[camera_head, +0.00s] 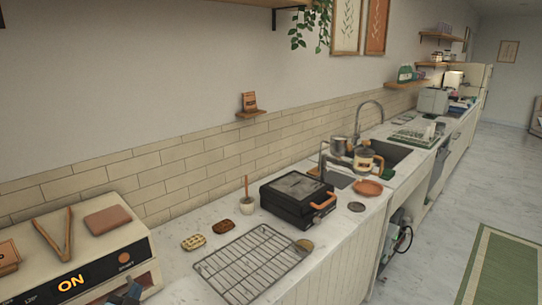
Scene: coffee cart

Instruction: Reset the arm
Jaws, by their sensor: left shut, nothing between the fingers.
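A small dark part of my left gripper (127,293) shows at the bottom left edge, in front of the cream machine with a lit "ON" display (72,283). The gripper is shut with nothing held. Most of my left arm is out of the picture. My right gripper is not in view.
A wire cooling rack (254,264) lies on the counter, with two waffle-like pieces (194,242) beside it. A black press with a wooden handle (298,197) stands behind. Further right are a sink (388,154) and a terracotta plate (368,187). Tongs (67,235) rest on the cream machine.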

